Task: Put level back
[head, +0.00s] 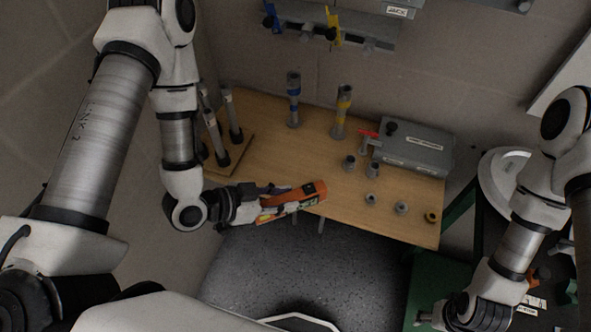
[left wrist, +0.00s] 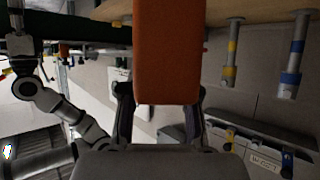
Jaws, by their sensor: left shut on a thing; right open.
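The level (head: 312,193), an orange bar with a coloured label, is held in my left gripper (head: 283,203) above the front edge of the wooden table. In the left wrist view the orange body of the level (left wrist: 168,50) extends up from between the fingers of my left gripper (left wrist: 162,115). The fingers cover part of it.
The wooden table (head: 270,150) carries a grey box (head: 415,148), a red-handled piece (head: 367,135), several small fittings and standing rods. Blue-banded (head: 293,98) and yellow-banded (head: 342,108) posts stand at the back. A wall rack (head: 350,35) hangs behind. A green frame (head: 440,285) stands at right.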

